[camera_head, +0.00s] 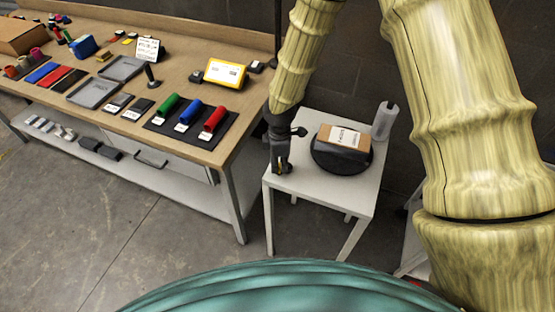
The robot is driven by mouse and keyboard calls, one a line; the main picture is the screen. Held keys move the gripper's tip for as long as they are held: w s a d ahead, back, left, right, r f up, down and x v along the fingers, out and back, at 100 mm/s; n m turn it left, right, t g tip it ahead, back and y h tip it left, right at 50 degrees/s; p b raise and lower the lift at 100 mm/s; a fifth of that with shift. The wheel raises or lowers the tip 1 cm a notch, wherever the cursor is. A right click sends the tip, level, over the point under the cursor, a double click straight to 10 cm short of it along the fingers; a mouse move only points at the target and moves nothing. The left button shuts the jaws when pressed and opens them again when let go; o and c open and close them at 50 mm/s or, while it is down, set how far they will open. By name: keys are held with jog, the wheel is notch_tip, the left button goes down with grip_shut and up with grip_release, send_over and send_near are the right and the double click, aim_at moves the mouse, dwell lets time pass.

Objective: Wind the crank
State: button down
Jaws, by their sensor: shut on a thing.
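A small white table (328,123) stands right of the workbench. On it is a round black turntable (336,166) with a brown labelled box (341,140) on top. My gripper (280,168) points down at the table's left edge, left of the turntable and apart from the box. It is shut on a small dark part, which I take to be the crank handle; the fingers and wrist mostly hide it. The link between that part and the turntable is not clear from here.
A pale bottle (384,121) stands at the table's back right corner. The long wooden workbench (233,137) at left carries red, blue and green rollers (213,120), trays and a yellow-framed display (225,73). Grey floor (150,225) is clear in front of the bench.

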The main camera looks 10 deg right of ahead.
jog(key=shift+s+d+n, duration=0.2)
jog(key=shift+s+n, duration=0.05)
jog(key=shift+n, duration=0.55)
jog(key=c, duration=1.3)
grip_release()
jog(key=shift+d, duration=0.1)
notch_tip(320, 180, up, 12)
jog(key=shift+f, duration=0.1)
